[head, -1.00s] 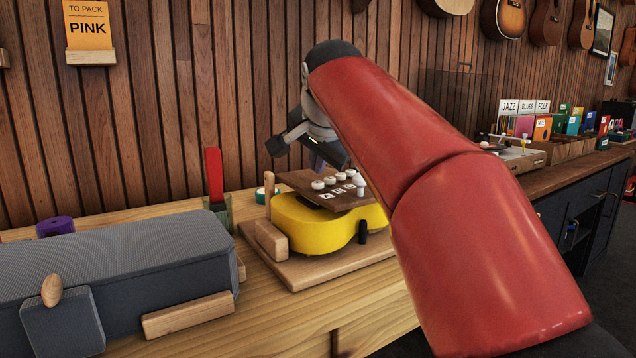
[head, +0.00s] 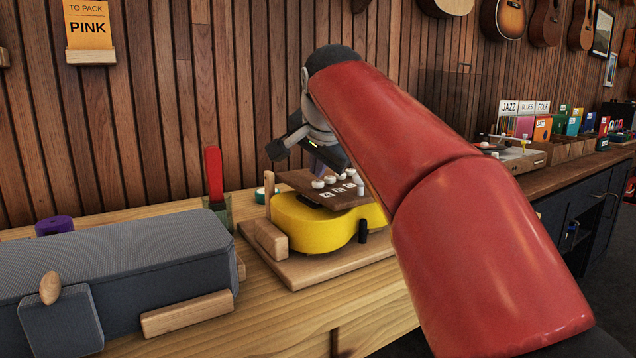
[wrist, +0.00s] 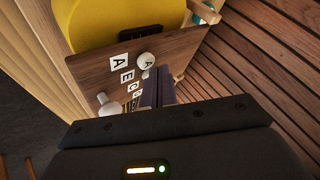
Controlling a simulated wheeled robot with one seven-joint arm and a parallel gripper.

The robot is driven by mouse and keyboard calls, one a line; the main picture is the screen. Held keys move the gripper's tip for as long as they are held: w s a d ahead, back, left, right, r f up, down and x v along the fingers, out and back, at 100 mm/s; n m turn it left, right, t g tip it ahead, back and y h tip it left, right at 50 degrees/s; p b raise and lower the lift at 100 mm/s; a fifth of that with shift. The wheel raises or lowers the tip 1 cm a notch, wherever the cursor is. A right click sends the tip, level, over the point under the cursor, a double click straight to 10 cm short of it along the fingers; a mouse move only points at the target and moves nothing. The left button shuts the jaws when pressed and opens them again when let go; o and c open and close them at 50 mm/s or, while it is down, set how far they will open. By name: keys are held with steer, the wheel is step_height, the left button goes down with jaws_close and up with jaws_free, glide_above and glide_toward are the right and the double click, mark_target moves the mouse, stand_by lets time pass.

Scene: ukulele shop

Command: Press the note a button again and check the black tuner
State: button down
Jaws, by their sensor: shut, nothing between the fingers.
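A brown wooden board (head: 345,199) with letter cards A, E, C and G and a row of round white buttons sits over a yellow ukulele body (head: 303,226). The A button (head: 318,184) is leftmost in the head view. In the wrist view the A button (wrist: 147,61) shows clear, beside the A card (wrist: 120,62). My gripper (wrist: 152,88) is shut and empty, its fingertips close to the buttons and partly hiding some; I cannot tell whether they touch. A small black piece (wrist: 137,33) on the yellow body may be the black tuner; no reading is legible.
A wooden stand (head: 300,272) holds the ukulele. A grey case (head: 120,262) fills the front left. A red-handled tool (head: 214,173) stands upright behind it, and a purple roll (head: 54,226) lies at the left. The slatted wall is close behind my gripper.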

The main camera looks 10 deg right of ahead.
steer(key=shift+f+b, duration=0.4)
steer(key=shift+f, duration=0.15)
stand_by(0.5)
steer(key=shift+r, duration=0.15)
steer(key=shift+r+p, duration=0.8)
steer(key=shift+p, duration=0.15)
step_height(320, 180, up, 5)
steer(key=p, duration=0.4)
stand_by(0.5)
